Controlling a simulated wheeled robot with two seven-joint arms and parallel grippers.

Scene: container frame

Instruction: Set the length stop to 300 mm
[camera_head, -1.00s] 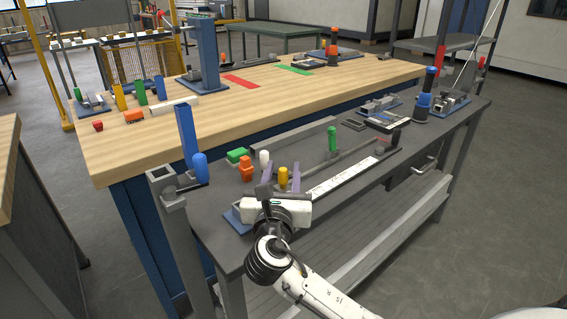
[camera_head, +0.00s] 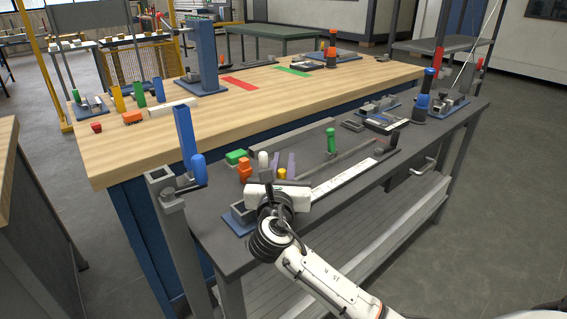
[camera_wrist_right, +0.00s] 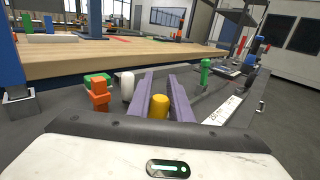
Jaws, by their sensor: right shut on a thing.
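The length stop has a long white scale (camera_head: 343,177) along the dark bench and a rail (camera_head: 350,157) behind it. A green upright handle (camera_head: 331,140) stands at the rail. A yellow knob (camera_head: 282,174) is near the left end. My right gripper (camera_head: 283,160) reaches over that left end, its two purple fingers closed on the yellow knob, which also shows between them in the right wrist view (camera_wrist_right: 160,105). The gripper body hides the left end of the scale. My left gripper is not in view.
Left of the fingers are a white upright piece (camera_head: 263,159), an orange piece (camera_head: 245,170) and a green block (camera_head: 236,156). A blue-handled post (camera_head: 184,140) stands at the bench's left corner. A blue and black device (camera_head: 424,100) stands at the far right end.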

